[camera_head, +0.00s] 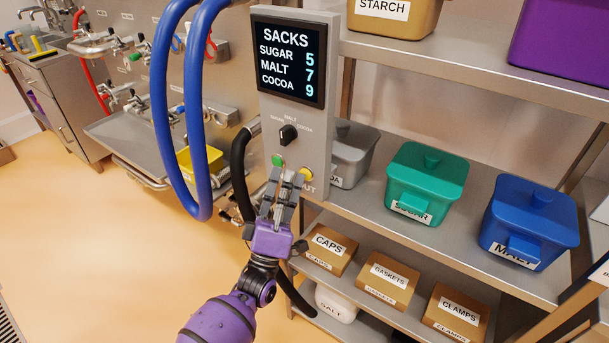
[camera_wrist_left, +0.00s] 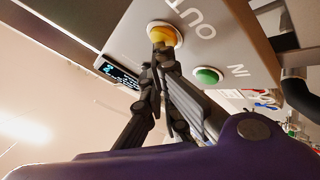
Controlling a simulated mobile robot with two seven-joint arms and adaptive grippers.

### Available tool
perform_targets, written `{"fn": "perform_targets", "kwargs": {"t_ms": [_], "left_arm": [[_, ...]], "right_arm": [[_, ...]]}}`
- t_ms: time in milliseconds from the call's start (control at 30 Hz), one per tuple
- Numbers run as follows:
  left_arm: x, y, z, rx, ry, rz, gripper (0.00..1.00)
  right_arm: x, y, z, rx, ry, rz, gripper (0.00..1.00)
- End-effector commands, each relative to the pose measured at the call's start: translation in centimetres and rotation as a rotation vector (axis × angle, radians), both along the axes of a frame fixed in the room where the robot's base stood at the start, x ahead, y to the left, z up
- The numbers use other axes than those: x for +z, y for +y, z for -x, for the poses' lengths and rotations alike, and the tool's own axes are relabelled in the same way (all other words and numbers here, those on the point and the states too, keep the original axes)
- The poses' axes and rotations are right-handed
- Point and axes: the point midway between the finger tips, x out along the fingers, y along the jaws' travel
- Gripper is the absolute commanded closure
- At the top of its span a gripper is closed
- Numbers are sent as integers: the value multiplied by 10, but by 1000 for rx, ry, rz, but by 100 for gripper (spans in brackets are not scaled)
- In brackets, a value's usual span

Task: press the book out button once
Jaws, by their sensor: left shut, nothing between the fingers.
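The grey control panel (camera_head: 295,105) carries a screen (camera_head: 287,62) reading SACKS: sugar 5, malt 7, cocoa 9. Below it are a black selector knob (camera_head: 288,134), a green button (camera_head: 278,160) at left and a yellow button (camera_head: 306,173) at right. In the left wrist view the yellow button (camera_wrist_left: 164,35) is beside the word OUT and the green button (camera_wrist_left: 208,75) beside IN. My left gripper (camera_head: 288,174) is shut and empty at the panel's lower end. Its fingertips (camera_wrist_left: 160,50) overlap the yellow button's edge in the wrist view; I cannot tell whether they touch.
A black hose (camera_head: 239,170) and thick blue hose (camera_head: 160,100) hang left of the panel. Shelves at right hold a green sugar bin (camera_head: 428,180), blue malt bin (camera_head: 530,220) and a grey bin (camera_head: 352,150). Boxes such as caps (camera_head: 329,249) sit lower. Floor at left is clear.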

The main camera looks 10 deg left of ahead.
Motion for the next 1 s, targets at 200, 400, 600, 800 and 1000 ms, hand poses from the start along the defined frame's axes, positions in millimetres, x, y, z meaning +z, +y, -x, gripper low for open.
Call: {"fn": "perform_targets", "kwargs": {"t_ms": [200,400,600,800,1000], "left_arm": [[0,-1,-3,0,0,0,100],[0,-1,-4,0,0,0,100],[0,-1,-3,0,0,0,100],[0,2,5,0,1,0,100],[0,4,12,0,0,0,100]], "right_arm": [[-2,0,1,0,3,0,60],[-2,0,1,0,3,0,60],[-2,0,1,0,3,0,60],[1,0,-1,0,-2,0,60],[3,0,-2,0,-5,0,60]]}}
